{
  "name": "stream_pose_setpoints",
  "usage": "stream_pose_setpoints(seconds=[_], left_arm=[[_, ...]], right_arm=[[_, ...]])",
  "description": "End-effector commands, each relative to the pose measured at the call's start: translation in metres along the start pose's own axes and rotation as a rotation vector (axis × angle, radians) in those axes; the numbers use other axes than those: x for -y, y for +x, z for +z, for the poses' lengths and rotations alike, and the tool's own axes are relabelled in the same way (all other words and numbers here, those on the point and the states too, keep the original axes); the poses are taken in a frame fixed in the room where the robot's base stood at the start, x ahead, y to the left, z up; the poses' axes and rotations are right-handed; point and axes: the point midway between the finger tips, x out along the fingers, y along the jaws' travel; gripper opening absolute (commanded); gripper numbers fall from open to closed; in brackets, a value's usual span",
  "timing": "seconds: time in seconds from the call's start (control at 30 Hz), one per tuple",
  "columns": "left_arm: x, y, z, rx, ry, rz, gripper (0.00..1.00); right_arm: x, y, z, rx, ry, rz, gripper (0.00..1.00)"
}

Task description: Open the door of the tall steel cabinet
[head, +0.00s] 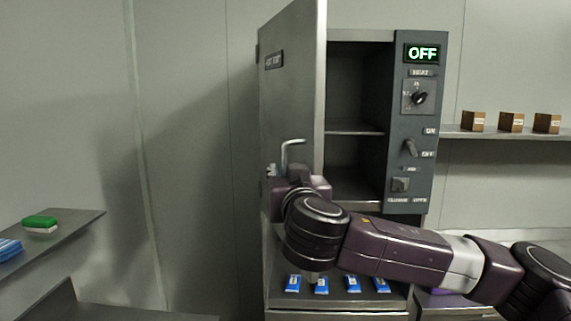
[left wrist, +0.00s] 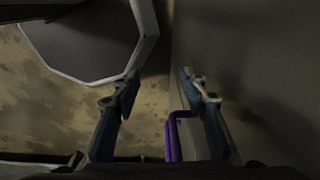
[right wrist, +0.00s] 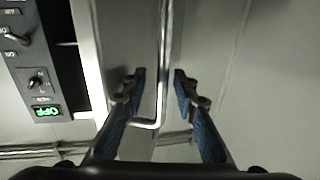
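The tall steel cabinet (head: 356,130) stands in the middle of the head view. Its door (head: 294,95) is swung open towards me on the left side, and the inside shelves show. A bent metal door handle (head: 287,152) also shows in the right wrist view (right wrist: 164,60). My right gripper (right wrist: 160,80) is open, with the handle bar between its fingers and a gap on each side. In the head view its fingers are hidden behind its wrist. My left gripper (left wrist: 160,88) is open and empty, and is out of the head view.
The control panel (head: 413,120) right of the opening reads OFF. Several blue packets (head: 321,284) lie on a ledge below the cabinet. A right wall shelf (head: 500,135) holds three brown boxes. A left shelf (head: 75,228) holds a green item (head: 39,222) and blue packs.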

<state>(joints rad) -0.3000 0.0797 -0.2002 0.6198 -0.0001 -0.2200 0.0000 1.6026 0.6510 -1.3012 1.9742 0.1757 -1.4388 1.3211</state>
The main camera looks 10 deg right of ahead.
Motion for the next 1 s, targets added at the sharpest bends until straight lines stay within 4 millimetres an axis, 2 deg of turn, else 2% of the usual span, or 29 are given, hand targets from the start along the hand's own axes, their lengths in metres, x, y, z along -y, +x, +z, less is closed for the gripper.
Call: stream_pose_setpoints(seconds=[0.3, 0.57, 1.0], left_arm=[[-0.0001, -0.0016, 0.0001, 0.0, 0.0, 0.0, 0.4], [-0.0001, -0.0016, 0.0001, 0.0, 0.0, 0.0, 0.4], [-0.0001, -0.0002, 0.0, 0.0, 0.0, 0.0, 0.4]], right_arm=[[0.0001, 0.0035, 0.0006, -0.001, -0.001, -0.001, 0.27], [0.0003, 0.0033, 0.0004, -0.001, -0.001, -0.001, 0.0], [0.0012, 0.0031, 0.001, -0.001, -0.001, -0.001, 0.0]])
